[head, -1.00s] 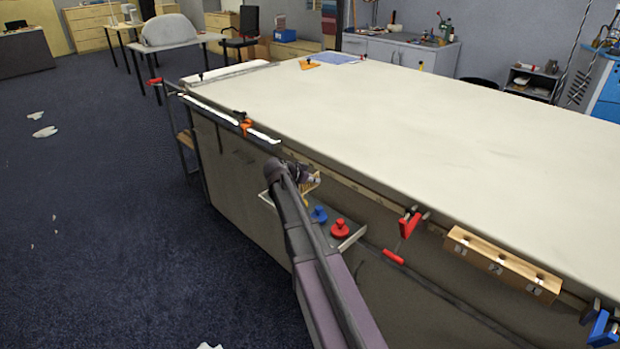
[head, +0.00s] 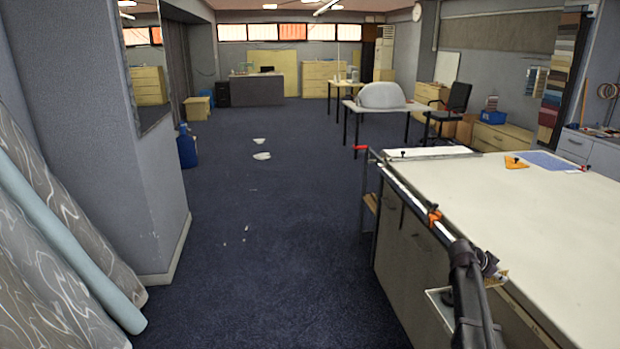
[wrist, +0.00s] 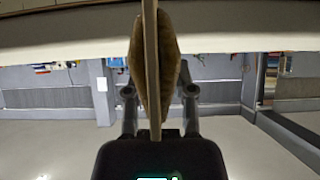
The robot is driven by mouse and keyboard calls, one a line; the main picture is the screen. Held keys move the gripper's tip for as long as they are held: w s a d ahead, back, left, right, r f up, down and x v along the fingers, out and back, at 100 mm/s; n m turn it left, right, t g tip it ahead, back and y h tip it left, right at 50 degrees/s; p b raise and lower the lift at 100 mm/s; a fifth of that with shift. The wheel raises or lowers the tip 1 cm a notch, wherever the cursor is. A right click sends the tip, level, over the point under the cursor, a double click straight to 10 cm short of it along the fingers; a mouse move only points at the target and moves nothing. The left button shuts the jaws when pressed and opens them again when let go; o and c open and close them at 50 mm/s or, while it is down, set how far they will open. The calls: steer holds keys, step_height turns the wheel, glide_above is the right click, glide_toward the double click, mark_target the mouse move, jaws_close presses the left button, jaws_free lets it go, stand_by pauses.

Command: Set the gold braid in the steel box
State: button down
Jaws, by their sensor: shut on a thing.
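The gold braid (wrist: 140,72) is a brownish-gold bundle around a flat upright strip in the wrist view. My gripper (wrist: 160,95) is shut on it, one finger on each side. In the head view my gripper (head: 491,268) is small and dark at the table's near left edge, with a tan bit of the braid (head: 498,279) just showing beside it. I cannot make out a steel box for certain in any view.
The long pale cloth table (head: 545,215) fills the right, with an orange clamp (head: 434,217) on its left edge. A metal tray (head: 437,303) hangs at its side, partly behind my arm. Fabric rolls (head: 60,240) lean at the left.

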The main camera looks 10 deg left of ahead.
step_height(320, 180, up, 8)
steer(key=p, duration=0.6)
steer(key=shift+f, duration=0.25)
steer(key=shift+s, duration=0.15)
